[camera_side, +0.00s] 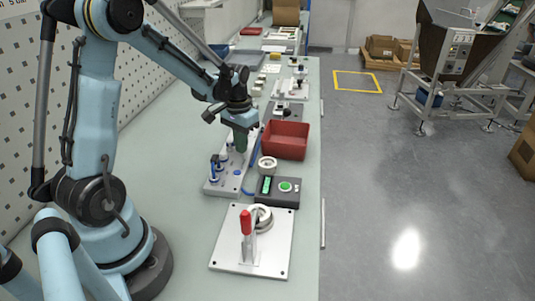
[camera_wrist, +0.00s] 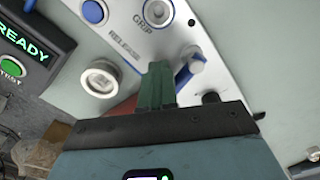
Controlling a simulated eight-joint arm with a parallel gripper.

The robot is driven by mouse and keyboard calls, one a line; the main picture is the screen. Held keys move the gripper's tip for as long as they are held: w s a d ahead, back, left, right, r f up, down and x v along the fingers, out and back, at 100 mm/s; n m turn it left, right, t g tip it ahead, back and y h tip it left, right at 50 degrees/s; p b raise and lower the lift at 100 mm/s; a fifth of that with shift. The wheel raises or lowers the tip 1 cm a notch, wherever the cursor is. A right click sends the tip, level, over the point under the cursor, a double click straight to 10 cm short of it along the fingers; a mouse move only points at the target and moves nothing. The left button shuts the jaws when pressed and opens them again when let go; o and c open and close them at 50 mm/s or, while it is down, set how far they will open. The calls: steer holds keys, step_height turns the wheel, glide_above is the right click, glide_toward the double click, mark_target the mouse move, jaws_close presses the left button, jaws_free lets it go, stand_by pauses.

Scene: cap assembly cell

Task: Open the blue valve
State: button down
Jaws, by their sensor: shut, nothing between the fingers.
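The blue valve shows in the wrist view as a blue lever (camera_wrist: 184,76) with a pale grey end, on a light panel (camera_wrist: 125,20) marked GRIP and RELEASE. My gripper (camera_wrist: 158,72) has its green fingers shut and empty, just left of the lever in that view. I cannot tell whether they touch it. In the side view my gripper (camera_side: 240,148) points down over the far part of the panel (camera_side: 218,188). Small blue fittings (camera_side: 214,170) stand on the panel's near left part. Which fitting is the lever is too small to tell there.
A dark control box (camera_side: 278,191) with a lit READY display and green button stands right of the panel. A white ring (camera_side: 267,164) and a red bin (camera_side: 286,140) are close by. A metal plate with a red-handled clamp (camera_side: 246,224) lies nearer the camera.

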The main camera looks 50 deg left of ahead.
steer(key=shift+w+a, duration=0.1)
steer(key=shift+a, duration=0.05)
steer(key=shift+w+a, duration=0.15)
steer(key=shift+w, duration=0.15)
steer(key=shift+w+a, duration=0.1)
stand_by(0.4)
steer(key=shift+w+a, duration=0.25)
